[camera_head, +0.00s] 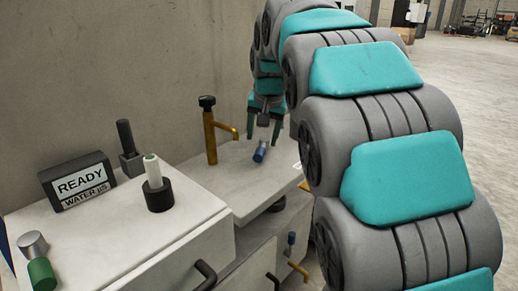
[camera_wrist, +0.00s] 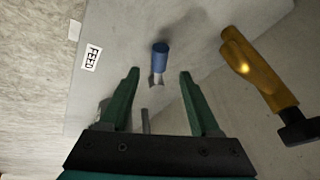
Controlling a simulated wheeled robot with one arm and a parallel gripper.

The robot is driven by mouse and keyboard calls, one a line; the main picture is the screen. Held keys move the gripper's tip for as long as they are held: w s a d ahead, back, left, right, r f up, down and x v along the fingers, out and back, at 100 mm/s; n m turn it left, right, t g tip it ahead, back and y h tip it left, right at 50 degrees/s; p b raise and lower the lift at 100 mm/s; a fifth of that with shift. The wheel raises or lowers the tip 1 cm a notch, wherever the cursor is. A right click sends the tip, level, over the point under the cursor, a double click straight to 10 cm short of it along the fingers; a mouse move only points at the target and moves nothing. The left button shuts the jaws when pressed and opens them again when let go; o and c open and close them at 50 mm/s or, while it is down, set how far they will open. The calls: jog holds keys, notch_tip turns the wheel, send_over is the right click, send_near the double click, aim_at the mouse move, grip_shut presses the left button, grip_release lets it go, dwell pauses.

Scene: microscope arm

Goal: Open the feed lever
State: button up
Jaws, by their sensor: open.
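The feed lever (camera_head: 261,150) has a blue grip on a short metal stem and sits on the pale worktop. It also shows in the wrist view (camera_wrist: 160,53), ahead of my jaws and between their lines. A small label (camera_wrist: 91,58) that seems to read FEED lies on the surface to its left. My gripper (camera_head: 264,132) points down just above the lever. In the wrist view its two green fingers (camera_wrist: 159,76) are apart with nothing clasped between them. Whether the fingers touch the stem is hard to tell.
A gold post with a side spout and black top (camera_head: 210,135) stands just left of my gripper. A READY display box (camera_head: 78,181), a black block with a handle (camera_head: 127,145) and a white vial in a black holder (camera_head: 157,190) stand further left. The wall is close behind.

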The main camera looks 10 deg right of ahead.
aim_at(260, 152)
jog(key=x, duration=0.6)
jog(key=shift+f, duration=0.25)
jog(key=shift+c, duration=0.3)
grip_shut()
dwell(0.8)
